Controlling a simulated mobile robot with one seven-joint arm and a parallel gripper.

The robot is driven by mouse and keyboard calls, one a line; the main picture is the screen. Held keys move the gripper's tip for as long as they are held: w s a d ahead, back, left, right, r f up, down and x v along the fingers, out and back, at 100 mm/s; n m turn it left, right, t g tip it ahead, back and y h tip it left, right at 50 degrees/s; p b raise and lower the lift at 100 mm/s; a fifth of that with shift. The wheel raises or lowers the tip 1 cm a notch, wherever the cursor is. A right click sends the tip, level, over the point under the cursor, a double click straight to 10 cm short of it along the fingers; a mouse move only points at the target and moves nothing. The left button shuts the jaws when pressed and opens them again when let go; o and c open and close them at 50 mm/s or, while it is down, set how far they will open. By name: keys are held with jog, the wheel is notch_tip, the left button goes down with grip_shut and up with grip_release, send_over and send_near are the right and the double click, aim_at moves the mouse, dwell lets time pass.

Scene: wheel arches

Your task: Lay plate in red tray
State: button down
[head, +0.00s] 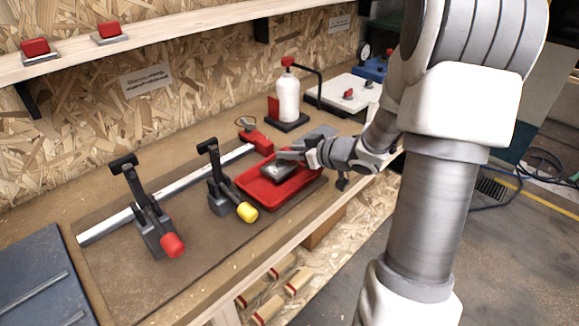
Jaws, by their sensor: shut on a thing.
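My gripper (287,158) reaches in from the right over the tray and is shut on a dark grey plate (279,170). The plate is over the tray's inside, looking nearly flat. I cannot tell whether it touches the tray floor. My gripper and wrist cover part of the plate and the tray's far right side.
A lever clamp with a yellow tip (246,212) stands just left of the tray; another with a red tip (172,245) is further left. A white bottle (288,98) stands behind the tray. A metal rail (110,225) runs along the bench.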

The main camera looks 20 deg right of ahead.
aim_at(296, 164)
jog(key=shift+f+b, duration=0.65)
jog(key=shift+f, duration=1.15)
jog(key=shift+f, duration=0.15)
jog(key=c, duration=0.7)
grip_release()
jog(key=shift+r, duration=0.2)
jog(key=p+v, duration=0.3)
jog(key=v, duration=0.9)
jog(key=shift+s+f, duration=0.1)
